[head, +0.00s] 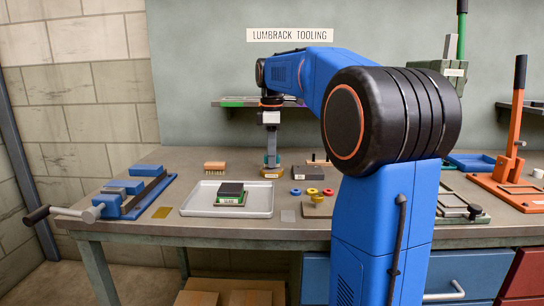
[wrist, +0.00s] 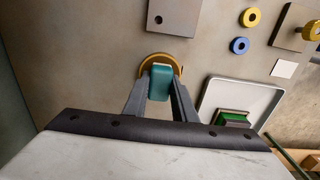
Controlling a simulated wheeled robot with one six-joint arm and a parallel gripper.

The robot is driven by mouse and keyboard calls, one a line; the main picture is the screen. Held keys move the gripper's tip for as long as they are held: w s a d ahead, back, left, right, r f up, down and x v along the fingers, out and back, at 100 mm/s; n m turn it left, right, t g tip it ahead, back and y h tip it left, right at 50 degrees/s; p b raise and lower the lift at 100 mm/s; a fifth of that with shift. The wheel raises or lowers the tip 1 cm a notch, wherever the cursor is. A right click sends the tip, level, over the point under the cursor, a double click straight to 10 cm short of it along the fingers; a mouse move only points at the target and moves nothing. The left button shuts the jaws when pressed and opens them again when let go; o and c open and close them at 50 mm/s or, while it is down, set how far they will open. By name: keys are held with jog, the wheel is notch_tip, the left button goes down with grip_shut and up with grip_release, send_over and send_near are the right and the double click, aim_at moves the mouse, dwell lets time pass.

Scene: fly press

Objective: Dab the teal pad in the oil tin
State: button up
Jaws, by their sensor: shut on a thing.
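My gripper (head: 271,160) is shut on the teal pad (wrist: 160,82), which shows between the two fingertips in the wrist view. I cannot tell whether the pad touches the bottom.
A pale tray (head: 190,209) holds a dark block on a green base. A dark grey block (head: 307,173) and small coloured rings (head: 312,191) lie right of the tin. A blue vise (head: 127,194) is at left; an orange press (head: 515,160) stands at right. My arm hides part of the bench.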

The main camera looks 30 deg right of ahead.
jog(key=shift+f, duration=0.5)
dwell(1.3)
jog(key=shift+r, duration=3.55)
